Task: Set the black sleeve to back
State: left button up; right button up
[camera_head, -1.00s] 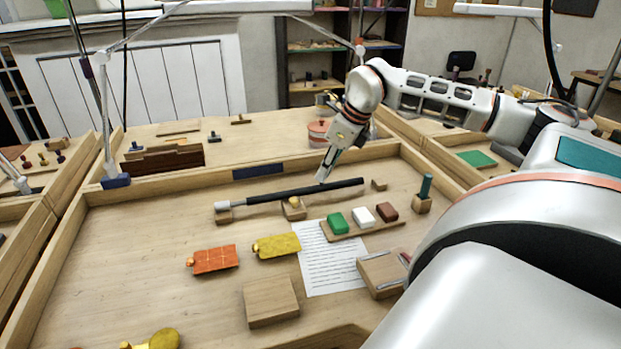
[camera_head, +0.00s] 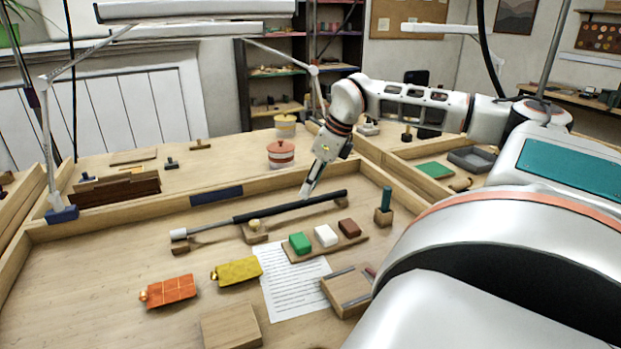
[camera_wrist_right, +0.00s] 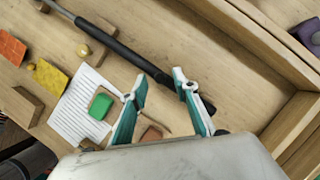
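The black sleeve (camera_head: 272,210) is a long dark tube on a thin grey rod (camera_head: 208,227) with a pale end at the left. It lies slanted across the back of the wooden tray, and it also shows in the right wrist view (camera_wrist_right: 108,43). My right gripper (camera_head: 307,193) is over the right half of the sleeve. In the right wrist view its two teal-and-grey fingers (camera_wrist_right: 160,78) are apart, one on each side of the sleeve. Whether they touch it is hard to tell. My left gripper is not in view.
In front of the rod are green (camera_head: 300,243), white (camera_head: 326,236) and brown (camera_head: 349,228) blocks on a strip, a paper sheet (camera_head: 296,287), and orange (camera_head: 171,291) and yellow (camera_head: 239,271) plates. A teal peg (camera_head: 387,197) stands at right. The tray's back wall (camera_head: 262,183) runs behind.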

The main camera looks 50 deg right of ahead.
jog(key=shift+r, duration=0.1)
jog(key=v, duration=1.2)
dwell(0.4)
